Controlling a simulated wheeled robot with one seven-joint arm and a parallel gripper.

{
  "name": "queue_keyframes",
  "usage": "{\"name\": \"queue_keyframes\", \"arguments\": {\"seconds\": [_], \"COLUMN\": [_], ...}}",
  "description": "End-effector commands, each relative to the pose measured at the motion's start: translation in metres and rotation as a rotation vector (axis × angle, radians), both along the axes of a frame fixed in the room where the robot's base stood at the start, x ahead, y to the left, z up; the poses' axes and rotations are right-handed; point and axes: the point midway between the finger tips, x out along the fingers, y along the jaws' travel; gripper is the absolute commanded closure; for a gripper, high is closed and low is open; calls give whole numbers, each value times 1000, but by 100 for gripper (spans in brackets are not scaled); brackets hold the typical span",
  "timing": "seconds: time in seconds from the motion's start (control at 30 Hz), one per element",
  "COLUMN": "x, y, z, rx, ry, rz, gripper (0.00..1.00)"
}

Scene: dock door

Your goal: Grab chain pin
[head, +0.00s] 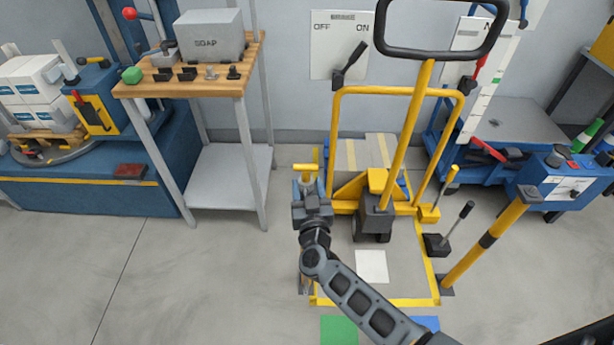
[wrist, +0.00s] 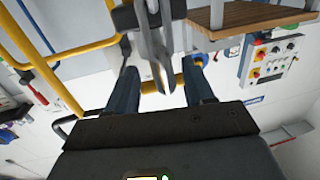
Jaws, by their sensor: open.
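A small yellow T-shaped handle (head: 301,172), which looks like the chain pin's grip, stands just beyond my gripper (head: 312,190) in the head view. In the wrist view my gripper (wrist: 161,92) is open, with one blue finger on each side. A short yellow bar (wrist: 155,87) shows across the gap between the fingers, partly behind grey metal prongs (wrist: 153,45). I cannot tell whether the fingers touch the bar. The pin's lower part is hidden behind my gripper in the head view.
A yellow pallet truck frame (head: 400,100) stands close on the right. A yellow post (head: 490,240) stands further right. The floor at the front left is clear.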

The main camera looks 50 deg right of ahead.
Motion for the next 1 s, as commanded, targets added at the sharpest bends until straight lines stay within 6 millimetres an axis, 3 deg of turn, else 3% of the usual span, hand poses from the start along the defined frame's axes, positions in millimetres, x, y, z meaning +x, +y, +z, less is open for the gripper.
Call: {"name": "queue_keyframes", "arguments": {"seconds": [0.23,0.57,1.0], "x": [24,29,29], "y": [-25,-29,-29], "z": [4,4,4], "rx": [-1,1,0], "ry": [-1,-1,-1], "rz": [0,1,1], "gripper": [48,48,90]}}
